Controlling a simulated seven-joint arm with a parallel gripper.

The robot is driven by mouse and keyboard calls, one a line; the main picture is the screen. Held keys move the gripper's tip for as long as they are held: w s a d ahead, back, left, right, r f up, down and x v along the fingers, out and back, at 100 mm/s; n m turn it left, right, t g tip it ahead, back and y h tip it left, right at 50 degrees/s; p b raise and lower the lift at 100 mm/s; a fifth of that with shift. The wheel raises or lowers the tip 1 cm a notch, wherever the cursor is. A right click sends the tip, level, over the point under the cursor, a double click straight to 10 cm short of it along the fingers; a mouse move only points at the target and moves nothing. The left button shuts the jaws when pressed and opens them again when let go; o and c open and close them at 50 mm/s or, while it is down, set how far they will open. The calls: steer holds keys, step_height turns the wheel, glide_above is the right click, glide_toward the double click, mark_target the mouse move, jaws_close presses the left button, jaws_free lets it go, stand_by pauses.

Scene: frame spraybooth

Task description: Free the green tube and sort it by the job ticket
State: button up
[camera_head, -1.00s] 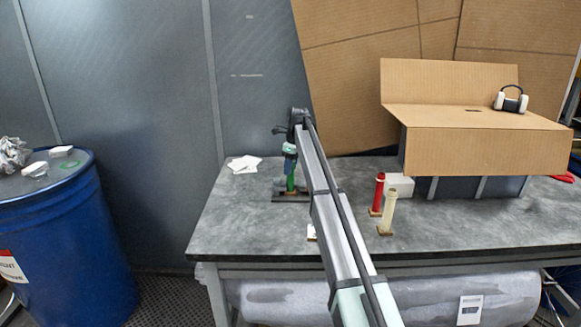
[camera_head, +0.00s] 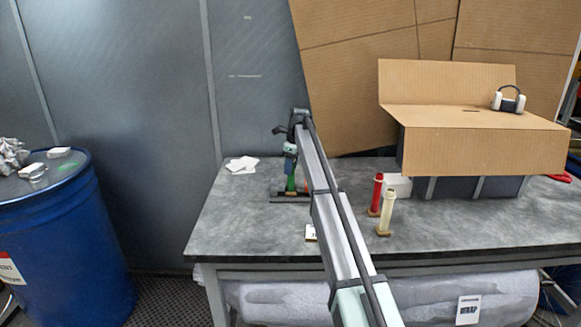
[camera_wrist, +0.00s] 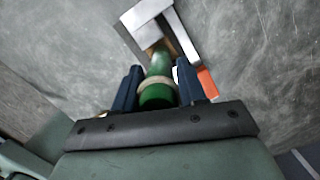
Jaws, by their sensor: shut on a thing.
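The green tube (camera_head: 291,184) stands about upright at the left of the grey table. My gripper (camera_head: 290,166) is above it, pointing down. In the wrist view the green tube (camera_wrist: 157,96) with a pale ring sits between the two dark fingers, which are shut on it. Its foot is by a grey metal fixture (camera_wrist: 187,42) with an orange part (camera_wrist: 207,82). Whether the fixture still clamps the tube I cannot tell. A small white card (camera_head: 310,233), perhaps the job ticket, is partly hidden by my arm and cannot be read.
A red tube (camera_head: 376,193) and a cream tube (camera_head: 387,213) stand on small bases to the right. Behind them are a white box (camera_head: 399,185) and a dark bin under a cardboard box (camera_head: 480,150). White papers (camera_head: 242,164) lie at the back left. The left front of the table is clear.

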steer(key=shift+s, duration=0.15)
steer(key=shift+s, duration=2.9)
steer(key=shift+r, duration=0.25)
step_height(320, 180, up, 6)
steer(key=shift+r, duration=0.2)
stand_by(0.9)
stand_by(0.3)
